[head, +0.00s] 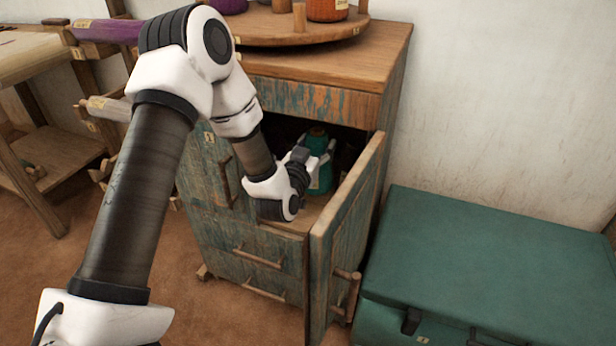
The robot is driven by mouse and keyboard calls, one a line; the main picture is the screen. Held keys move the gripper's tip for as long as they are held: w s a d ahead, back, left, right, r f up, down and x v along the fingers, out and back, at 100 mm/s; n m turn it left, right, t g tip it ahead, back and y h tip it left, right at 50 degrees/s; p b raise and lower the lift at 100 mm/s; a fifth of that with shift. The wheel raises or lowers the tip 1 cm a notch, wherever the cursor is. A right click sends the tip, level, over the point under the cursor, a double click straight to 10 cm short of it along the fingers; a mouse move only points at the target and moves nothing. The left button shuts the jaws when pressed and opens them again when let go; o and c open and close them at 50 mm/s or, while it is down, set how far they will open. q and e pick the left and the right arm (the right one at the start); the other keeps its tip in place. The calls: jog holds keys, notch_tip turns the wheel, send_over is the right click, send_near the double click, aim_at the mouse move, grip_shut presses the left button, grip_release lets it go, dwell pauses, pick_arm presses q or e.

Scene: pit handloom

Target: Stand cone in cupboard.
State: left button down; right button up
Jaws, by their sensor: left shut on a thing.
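A teal cone (321,178) with a brownish top stands upright, as far as I can see, inside the cupboard (318,102), near the front of its open compartment. My left gripper (316,160) reaches through the opening and is shut on the cone. My wrist hides part of the cone, and I cannot tell for sure whether its base touches the shelf (312,208). The cupboard door (345,240) is swung open to the right. My right gripper is out of view.
A round wooden turntable (290,38) with cones, one of them orange (327,9), sits on the cupboard top. A green chest (490,255) stands right of the open door. Drawers with handles (262,258) lie below the compartment. A wooden loom frame (45,150) is at left.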

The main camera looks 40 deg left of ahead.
pick_arm(q)
jog(key=f+b, duration=0.1)
jog(key=f, duration=0.2)
jog(key=f+b, duration=0.1)
jog(key=f, duration=0.2)
jog(key=f+b, duration=0.1)
jog(key=f, duration=0.2)
jog(key=shift+s+f+b, duration=0.15)
jog(key=shift+s+b, duration=0.1)
jog(key=shift+b, duration=0.05)
jog(key=shift+c, duration=1.2)
grip_release()
jog(key=shift+s, duration=0.1)
jog(key=p+v, duration=0.2)
jog(key=v, duration=1)
